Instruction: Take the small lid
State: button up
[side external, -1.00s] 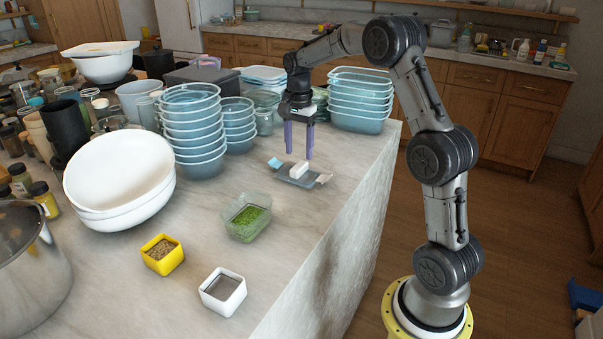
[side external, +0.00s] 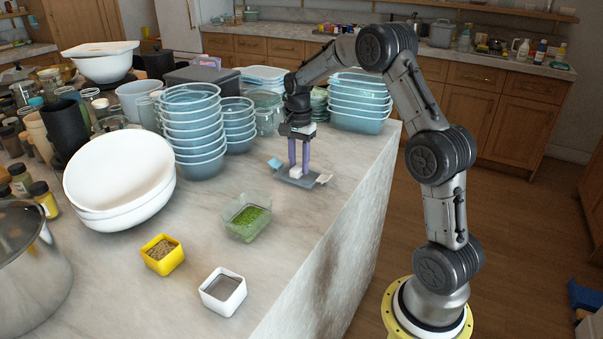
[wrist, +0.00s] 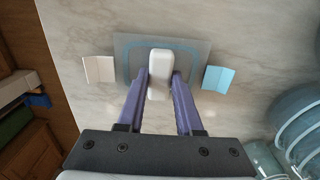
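The small lid appears to be the flat, grey translucent rectangle (side external: 282,180) on the marble counter near its right edge; it also shows in the wrist view (wrist: 203,47). A white rounded block (wrist: 159,76) sits upright on its middle like a handle; I cannot tell whether it is fixed on. My gripper (side external: 299,166), with two purple fingers, points down over the lid. In the wrist view my gripper (wrist: 159,78) has one finger on each side of the block, seemingly touching it. The lid appears to rest on the counter.
A light-blue folded piece (wrist: 218,79) and a whitish one (wrist: 99,69) lie at either side of the lid. Stacked blue containers (side external: 360,105) stand behind. A clear container of green bits (side external: 246,222) stands in front. The counter around the lid is mostly clear.

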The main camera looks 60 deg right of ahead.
aim_at(299, 165)
grip_shut()
jog(key=shift+r, duration=0.1)
jog(key=shift+r, duration=1.95)
